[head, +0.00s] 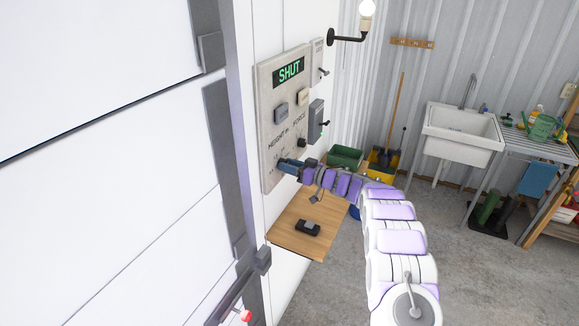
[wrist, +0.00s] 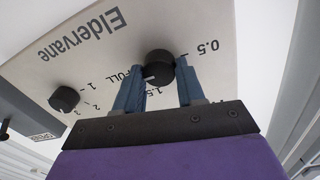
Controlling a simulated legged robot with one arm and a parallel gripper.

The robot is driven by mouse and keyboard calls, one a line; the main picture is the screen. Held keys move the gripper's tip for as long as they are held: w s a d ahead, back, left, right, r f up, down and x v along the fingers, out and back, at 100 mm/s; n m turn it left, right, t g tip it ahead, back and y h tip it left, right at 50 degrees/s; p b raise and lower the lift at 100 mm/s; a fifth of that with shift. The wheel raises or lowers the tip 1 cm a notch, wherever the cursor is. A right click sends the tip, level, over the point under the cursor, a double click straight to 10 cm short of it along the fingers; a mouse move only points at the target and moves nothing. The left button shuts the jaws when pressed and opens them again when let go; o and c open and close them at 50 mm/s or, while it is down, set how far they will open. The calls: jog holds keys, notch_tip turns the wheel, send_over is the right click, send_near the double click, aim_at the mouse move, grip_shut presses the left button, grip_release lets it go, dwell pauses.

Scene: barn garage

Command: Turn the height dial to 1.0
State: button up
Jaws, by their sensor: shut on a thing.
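The height dial (wrist: 158,64) is a round black knob on the pale control panel (wrist: 95,50), with "0.5", "1.5" and "FULL" marked around it in the wrist view. A white mark on the knob points down-left, to the side where "FULL" and "1.5" are printed; the exact setting is unclear. My gripper (wrist: 160,78) is shut on the dial, its blue fingers on either side of it. The fingers cover part of the scale, and 1.0 cannot be read. In the head view my gripper (head: 281,164) is at the panel's lower part and hides the dial.
A second black knob (wrist: 64,99), marked 1, 2, 3, is beside the dial. The panel's display (head: 289,72) reads SHUT. A wooden shelf (head: 285,236) with a small dark object (head: 308,228) lies below my arm. A large white door (head: 110,160) is at left.

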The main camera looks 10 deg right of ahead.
jog(key=shift+d, duration=0.1)
jog(key=c, duration=0.3)
jog(key=n+b, duration=0.5)
jog(key=n, duration=0.3)
jog(key=n+b, duration=0.5)
jog(key=n, duration=0.3)
jog(key=f+n+y+b, duration=0.1)
jog(key=n+b, duration=0.4)
jog(key=n, duration=0.3)
jog(key=shift+g, duration=0.4)
jog(key=shift+n, duration=0.4)
jog(key=o, duration=0.9)
jog(key=shift+o, duration=0.6)
jog(key=shift+r, duration=0.2)
